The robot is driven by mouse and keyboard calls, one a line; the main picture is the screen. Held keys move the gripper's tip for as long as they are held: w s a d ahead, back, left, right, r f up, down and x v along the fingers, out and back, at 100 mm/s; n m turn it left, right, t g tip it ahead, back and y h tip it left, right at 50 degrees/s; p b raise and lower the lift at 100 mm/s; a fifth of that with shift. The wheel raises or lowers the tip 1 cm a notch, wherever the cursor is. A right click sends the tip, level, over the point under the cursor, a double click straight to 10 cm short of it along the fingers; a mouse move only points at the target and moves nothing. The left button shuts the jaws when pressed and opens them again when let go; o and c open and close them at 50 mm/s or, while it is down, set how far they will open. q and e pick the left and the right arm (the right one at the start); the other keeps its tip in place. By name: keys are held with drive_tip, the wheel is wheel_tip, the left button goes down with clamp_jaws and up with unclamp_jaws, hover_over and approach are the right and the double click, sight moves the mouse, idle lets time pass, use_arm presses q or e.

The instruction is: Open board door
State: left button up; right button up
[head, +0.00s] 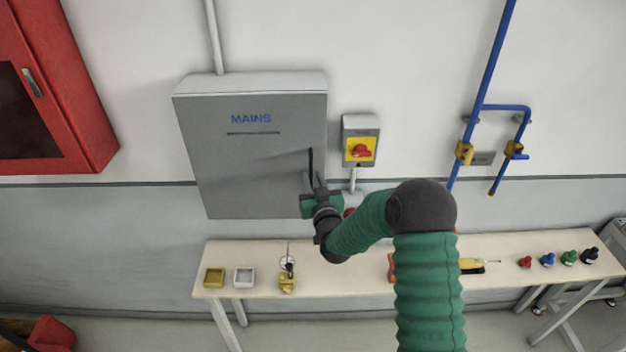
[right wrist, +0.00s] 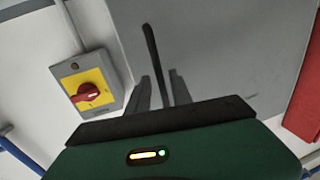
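The grey board with the word MAINS (head: 250,150) hangs on the wall, and its door is shut. A thin black vertical handle (head: 311,163) sits near the door's right edge; it also shows in the right wrist view (right wrist: 151,50). My right gripper (head: 314,181) is at the lower end of this handle. In the right wrist view its two fingers (right wrist: 162,88) stand apart, with the handle's lower end between them or just beyond. I cannot tell whether they touch it. My left gripper is not in view.
A yellow switch box with a red knob (head: 361,148) is right of the board. Below stands a bench (head: 340,255) with small trays, a screwdriver and several coloured plugs. A red cabinet (head: 50,90) is at the left, blue pipes (head: 485,70) at the right.

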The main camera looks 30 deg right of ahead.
drive_tip(key=shift+s+a, duration=0.1)
drive_tip(key=shift+a, duration=0.05)
clamp_jaws()
idle(1.0)
